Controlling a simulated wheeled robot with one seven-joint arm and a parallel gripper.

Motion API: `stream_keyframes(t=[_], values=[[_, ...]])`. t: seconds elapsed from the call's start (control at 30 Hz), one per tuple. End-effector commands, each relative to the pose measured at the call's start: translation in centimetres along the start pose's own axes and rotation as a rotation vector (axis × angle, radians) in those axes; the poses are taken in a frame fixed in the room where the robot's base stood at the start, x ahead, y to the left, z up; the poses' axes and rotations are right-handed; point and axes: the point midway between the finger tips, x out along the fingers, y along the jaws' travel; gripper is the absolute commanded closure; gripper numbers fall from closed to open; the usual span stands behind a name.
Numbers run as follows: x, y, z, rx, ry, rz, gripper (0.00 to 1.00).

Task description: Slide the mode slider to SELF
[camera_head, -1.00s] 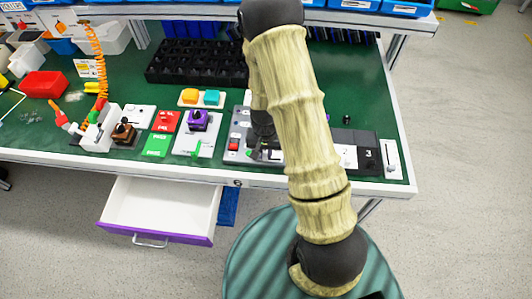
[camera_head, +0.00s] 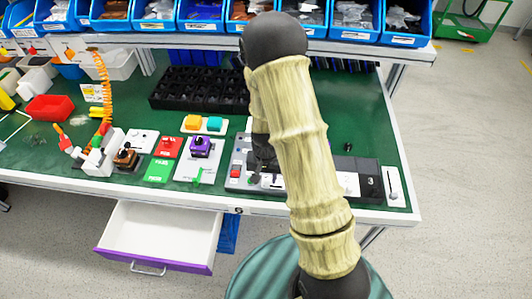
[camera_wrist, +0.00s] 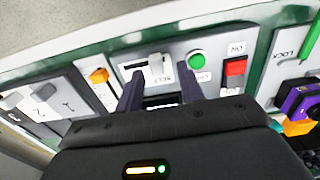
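The mode slider (camera_wrist: 156,64) is a pale knob in a dark slot on a light plate in the wrist view. The lettering beside it appears to read SELF, upside down in this view. My gripper (camera_wrist: 160,74) has its two dark fingers apart, one on each side of the knob's area. No object shows held between them; whether a finger touches the knob I cannot tell. In the head view my arm covers most of the grey control panel (camera_head: 237,183) and hides the slider. My gripper's fingertips are hidden there too.
A green round button (camera_wrist: 196,60) and a red rocker switch (camera_wrist: 235,67) sit right of the slider in the wrist view. An orange-tipped switch (camera_wrist: 99,76) is to its left. A purple-knobbed device (camera_head: 199,147) stands left of the panel. An open drawer (camera_head: 160,234) juts out below the table.

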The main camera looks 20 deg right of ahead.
Motion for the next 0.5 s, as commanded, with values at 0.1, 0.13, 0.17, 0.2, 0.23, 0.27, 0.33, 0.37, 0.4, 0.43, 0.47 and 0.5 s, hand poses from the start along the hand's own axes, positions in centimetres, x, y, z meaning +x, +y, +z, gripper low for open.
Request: stream_keyframes(t=[0.1,0.13,0.17,0.2,0.23,0.27,0.33,0.37,0.4,0.43,0.47,0.5], values=[[-2.0,-0.1,-0.1,-0.001,0.006,-0.002,0.62],[-2.6,-0.1,-0.1,-0.001,0.005,-0.002,0.62],[-3.1,-0.1,-0.1,0.0,0.005,-0.002,0.62],[-3.8,-0.1,-0.1,0.001,0.006,-0.002,0.62],[-4.3,-0.1,-0.1,0.0,0.006,-0.002,0.62],[-4.9,-0.1,-0.1,-0.001,0.006,-0.003,0.62],[-6.1,-0.1,-0.1,-0.001,0.006,-0.002,0.62],[-6.7,-0.1,-0.1,-0.001,0.006,-0.003,0.62],[-7.4,-0.1,-0.1,0.0,0.006,-0.003,0.62],[-8.0,-0.1,-0.1,0.0,0.007,-0.003,0.62],[-8.6,-0.1,-0.1,0.0,0.006,-0.003,0.62],[-9.3,-0.1,-0.1,-0.001,0.007,-0.003,0.62]])
